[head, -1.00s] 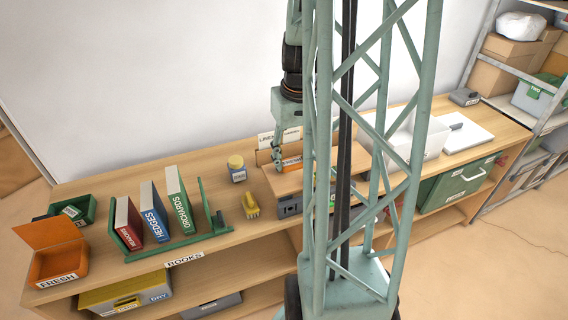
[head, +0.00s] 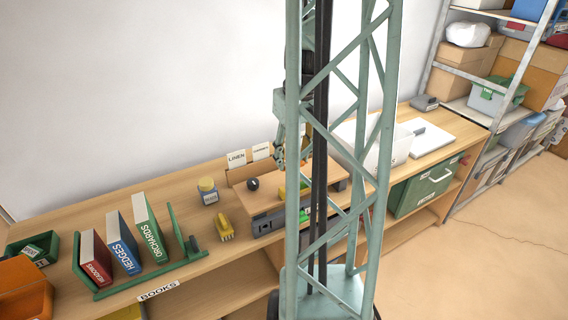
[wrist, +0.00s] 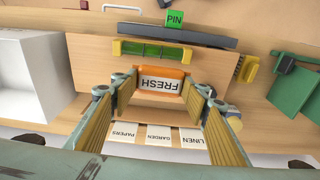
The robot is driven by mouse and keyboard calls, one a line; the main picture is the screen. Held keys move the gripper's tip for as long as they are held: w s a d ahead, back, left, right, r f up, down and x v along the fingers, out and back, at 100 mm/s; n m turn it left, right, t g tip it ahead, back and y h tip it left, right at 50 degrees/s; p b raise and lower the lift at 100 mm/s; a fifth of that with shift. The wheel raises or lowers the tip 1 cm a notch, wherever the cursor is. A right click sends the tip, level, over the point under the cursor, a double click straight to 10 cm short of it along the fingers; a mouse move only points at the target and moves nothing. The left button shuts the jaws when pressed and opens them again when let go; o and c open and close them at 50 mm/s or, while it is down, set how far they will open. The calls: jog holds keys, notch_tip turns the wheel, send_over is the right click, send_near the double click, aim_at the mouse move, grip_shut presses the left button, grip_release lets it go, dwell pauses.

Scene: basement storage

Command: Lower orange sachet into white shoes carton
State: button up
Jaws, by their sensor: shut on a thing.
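My gripper (wrist: 158,88) is shut on the orange sachet (wrist: 161,73), which has a white label reading FRESH. In the wrist view it sits between the two fingertips, above the wooden riser. In the head view my gripper is largely hidden by my lattice column, and the sachet is hard to make out. The white shoes carton (head: 384,159) stands on the bench to the right of the gripper, partly behind the column. Its white wall also shows at the left of the wrist view (wrist: 38,85). The carton's inside is mostly hidden.
A file holder with LINEN and other cards (head: 237,158) stands behind the riser (head: 268,203). A yellow-ended level (wrist: 152,50) lies on the riser. A yellow-lidded jar (head: 208,192), a yellow brush (head: 225,229) and a green book rack (head: 190,246) are left. A white board (head: 425,139) lies right.

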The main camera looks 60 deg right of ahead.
jog(key=s+d+p, duration=0.2)
jog(key=s+d, duration=0.4)
jog(key=d, duration=0.7)
jog(key=s+d+r+p, duration=0.1)
jog(key=s+d, duration=0.5)
jog(key=d, duration=0.7)
jog(key=s+d+p, duration=0.3)
jog(key=s+d, duration=0.3)
jog(key=d, duration=0.7)
jog(key=shift+s+d+r, duration=0.15)
jog(key=shift+s+d, duration=0.05)
jog(key=shift+s, duration=0.15)
jog(key=shift+f, duration=0.3)
dwell(0.4)
notch_tip(320, 180, down, 9)
jog(key=b, duration=0.4)
dwell(2.2)
